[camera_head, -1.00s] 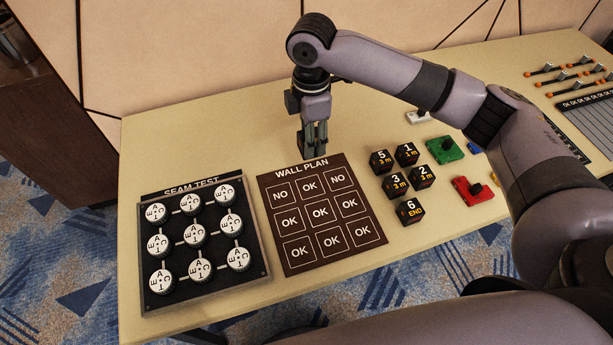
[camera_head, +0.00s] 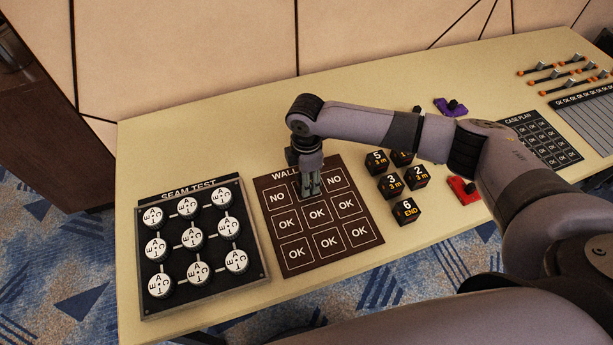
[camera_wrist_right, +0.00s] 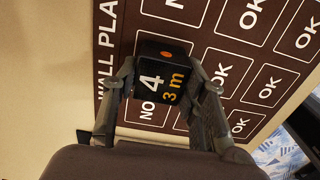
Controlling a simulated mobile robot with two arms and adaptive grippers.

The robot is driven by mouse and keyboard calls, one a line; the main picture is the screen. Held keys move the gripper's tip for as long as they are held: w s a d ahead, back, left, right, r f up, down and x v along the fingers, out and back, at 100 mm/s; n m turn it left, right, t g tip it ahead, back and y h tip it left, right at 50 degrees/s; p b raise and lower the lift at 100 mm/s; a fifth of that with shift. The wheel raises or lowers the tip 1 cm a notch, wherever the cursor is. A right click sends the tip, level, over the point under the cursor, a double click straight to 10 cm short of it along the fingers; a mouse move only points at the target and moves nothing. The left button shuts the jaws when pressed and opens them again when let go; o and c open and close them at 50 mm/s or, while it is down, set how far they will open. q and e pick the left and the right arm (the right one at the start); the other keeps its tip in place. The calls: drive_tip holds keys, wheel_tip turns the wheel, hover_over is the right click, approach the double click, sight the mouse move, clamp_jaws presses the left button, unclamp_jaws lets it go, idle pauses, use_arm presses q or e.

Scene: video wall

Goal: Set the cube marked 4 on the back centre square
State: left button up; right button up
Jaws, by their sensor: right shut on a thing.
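The black cube marked 4 (camera_wrist_right: 158,82), with "3 m" in orange below the digit, is between the fingers of my right gripper (camera_wrist_right: 165,88) in the wrist view. My right gripper (camera_head: 310,190) is shut on it. In the head view the fingers point down over the back centre square of the brown WALL PLAN board (camera_head: 283,250), between two squares marked NO. The fingers hide the cube there and cover most of that square. I cannot tell whether the cube touches the board. My left gripper is out of view.
Several black numbered cubes, including the cube marked 6 (camera_head: 406,211), stand right of the board. The SEAM TEST panel (camera_head: 258,262) with round white discs lies to the left. A red piece (camera_head: 463,190) and a purple piece (camera_head: 450,107) lie further right.

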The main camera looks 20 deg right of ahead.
drive_tip(key=shift+f, duration=0.1)
drive_tip(key=o, duration=1.3)
wheel_tip(320, 180, up, 12)
drive_tip(key=shift+r+b, duration=0.2)
drive_tip(key=shift+b, duration=0.25)
drive_tip(key=shift+f, duration=0.1)
